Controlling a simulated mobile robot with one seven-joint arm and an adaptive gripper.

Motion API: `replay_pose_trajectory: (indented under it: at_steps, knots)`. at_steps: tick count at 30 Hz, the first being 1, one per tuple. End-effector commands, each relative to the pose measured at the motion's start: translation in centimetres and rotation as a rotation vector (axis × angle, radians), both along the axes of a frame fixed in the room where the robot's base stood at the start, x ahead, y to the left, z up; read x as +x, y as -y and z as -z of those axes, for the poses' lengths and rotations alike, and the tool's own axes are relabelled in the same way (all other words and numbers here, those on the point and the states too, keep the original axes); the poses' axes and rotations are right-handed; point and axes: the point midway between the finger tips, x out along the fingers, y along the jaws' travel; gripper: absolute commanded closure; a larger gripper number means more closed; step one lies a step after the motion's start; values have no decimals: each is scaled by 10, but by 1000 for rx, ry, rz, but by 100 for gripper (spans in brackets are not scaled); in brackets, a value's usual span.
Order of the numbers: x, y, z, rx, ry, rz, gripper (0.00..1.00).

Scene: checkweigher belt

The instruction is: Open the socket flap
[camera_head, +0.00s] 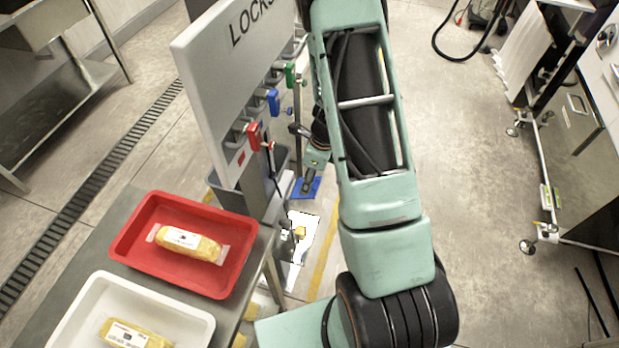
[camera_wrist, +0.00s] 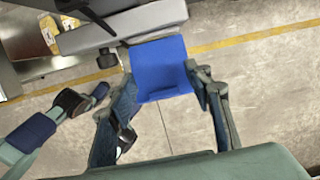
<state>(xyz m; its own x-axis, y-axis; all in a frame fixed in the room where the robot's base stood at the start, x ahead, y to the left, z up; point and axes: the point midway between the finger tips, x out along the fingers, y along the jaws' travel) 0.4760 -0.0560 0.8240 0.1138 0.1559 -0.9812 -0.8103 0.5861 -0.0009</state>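The socket flap appears as a blue panel (camera_wrist: 160,68) in the wrist view, with its upper edge at a grey housing (camera_wrist: 130,24). I cannot tell its opening angle. In the head view a blue patch (camera_head: 309,188) shows low beside the post, under my gripper (camera_head: 311,176). In the wrist view my gripper (camera_wrist: 160,82) has its fingers wide apart, one at each side of the blue panel. Nothing is clearly clamped, and whether a finger touches the panel's edges is unclear. My arm hides part of the area in the head view.
A grey lock board (camera_head: 235,75) with red, blue and green locks (camera_head: 254,134) stands left of my arm. A red tray (camera_head: 150,215) and a white tray (camera_head: 75,312), each with a yellow pack, lie on a bench. The floor right of my arm is open.

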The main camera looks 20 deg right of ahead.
Motion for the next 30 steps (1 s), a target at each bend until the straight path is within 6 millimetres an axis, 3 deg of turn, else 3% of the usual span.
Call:
replay_pose_trajectory:
  at_steps: [8, 21, 30]
  knots:
    - [-1, 3, -8, -3, 0, 0, 54]
    - [-9, 14, -87, -2, 4, -1, 54]
    - [-14, 18, -116, 1, 1, -1, 54]
